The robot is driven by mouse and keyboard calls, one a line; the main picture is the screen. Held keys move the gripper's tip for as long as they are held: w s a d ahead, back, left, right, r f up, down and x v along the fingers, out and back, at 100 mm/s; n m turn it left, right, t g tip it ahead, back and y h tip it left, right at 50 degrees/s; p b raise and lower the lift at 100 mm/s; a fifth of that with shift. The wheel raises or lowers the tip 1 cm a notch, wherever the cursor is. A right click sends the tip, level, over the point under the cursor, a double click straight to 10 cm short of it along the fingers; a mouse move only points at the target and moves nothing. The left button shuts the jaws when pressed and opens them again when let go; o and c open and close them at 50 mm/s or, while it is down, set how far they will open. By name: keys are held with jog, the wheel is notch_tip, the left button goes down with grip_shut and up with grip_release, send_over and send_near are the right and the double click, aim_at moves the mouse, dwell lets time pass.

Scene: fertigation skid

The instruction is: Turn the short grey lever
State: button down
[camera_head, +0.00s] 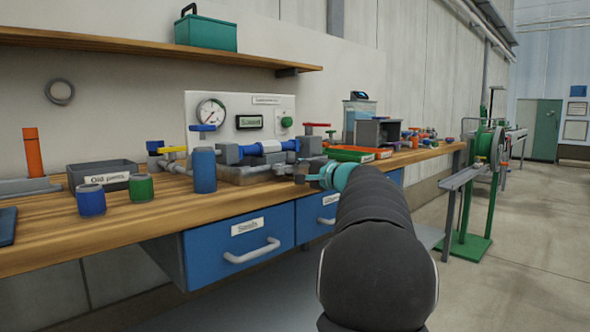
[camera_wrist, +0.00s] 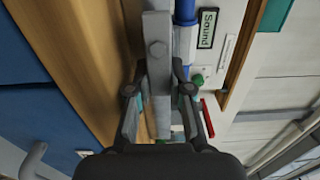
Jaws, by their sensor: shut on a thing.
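The short grey lever (camera_wrist: 158,75) is a flat grey bar with a round bolt head, running down the middle of the wrist view. My gripper (camera_wrist: 159,98) has a finger on each side of its lower part and is shut on it. In the head view my gripper (camera_head: 309,178) is at the right end of the pipework, low in front of the bench's back panel. My own arm comes in from the lower right and hides part of that spot, so the lever's angle is hard to tell there.
Near it are a yellow lever (camera_head: 173,149), a blue lever (camera_head: 202,127) and a red lever (camera_head: 316,125). A blue cylinder (camera_head: 204,171) stands left of the pipes. Blue drawers (camera_head: 238,244) are below.

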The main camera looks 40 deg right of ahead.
jog(key=c, duration=1)
grip_release()
jog(key=shift+f, duration=0.1)
jog(key=shift+c, duration=0.2)
jog(key=shift+s, duration=0.1)
jog(key=s, duration=0.8)
jog(key=shift+d+r, duration=0.2)
jog(key=shift+d, duration=0.1)
